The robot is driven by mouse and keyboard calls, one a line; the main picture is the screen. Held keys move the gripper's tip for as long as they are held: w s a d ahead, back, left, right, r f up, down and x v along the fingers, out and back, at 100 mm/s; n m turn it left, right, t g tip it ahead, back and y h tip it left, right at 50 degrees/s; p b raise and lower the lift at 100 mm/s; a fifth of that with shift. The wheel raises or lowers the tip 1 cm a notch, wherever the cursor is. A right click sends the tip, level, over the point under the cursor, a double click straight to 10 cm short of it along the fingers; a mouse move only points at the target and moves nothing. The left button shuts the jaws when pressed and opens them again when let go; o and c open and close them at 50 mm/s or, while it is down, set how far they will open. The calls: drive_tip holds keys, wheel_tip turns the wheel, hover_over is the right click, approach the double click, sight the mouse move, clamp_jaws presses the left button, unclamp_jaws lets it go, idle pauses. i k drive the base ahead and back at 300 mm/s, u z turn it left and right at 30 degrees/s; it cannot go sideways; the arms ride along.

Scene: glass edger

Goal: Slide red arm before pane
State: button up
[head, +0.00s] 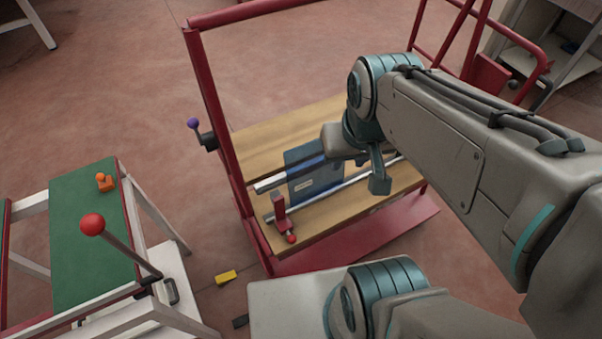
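A small upright red arm (279,212) stands at the left front of the wooden bench, at the front rail, with a red knob (291,239) low beside it. The blue pane (303,174) stands behind and to the right of the red arm, by the two metal rails (272,183). My gripper (366,170) is over the bench, right of the pane and apart from the red arm. My wrist hides part of the pane's right side and the rails. The fingers are only partly visible, so their opening is unclear.
A red frame post (212,110) rises at the bench's left, with a purple-knobbed lever (194,124). A green-topped table (85,240) at left has a long red-ball lever (93,225) and an orange piece (104,182). A yellow block (226,277) lies on the floor.

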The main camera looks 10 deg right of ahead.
sight(283, 223)
drive_tip(key=u, duration=0.05)
drive_tip(key=k, duration=0.5)
drive_tip(key=z, duration=1.85)
drive_tip(key=k, duration=1.2)
drive_tip(key=u, duration=1.65)
drive_tip(key=i, duration=0.5)
drive_tip(key=u, duration=0.1)
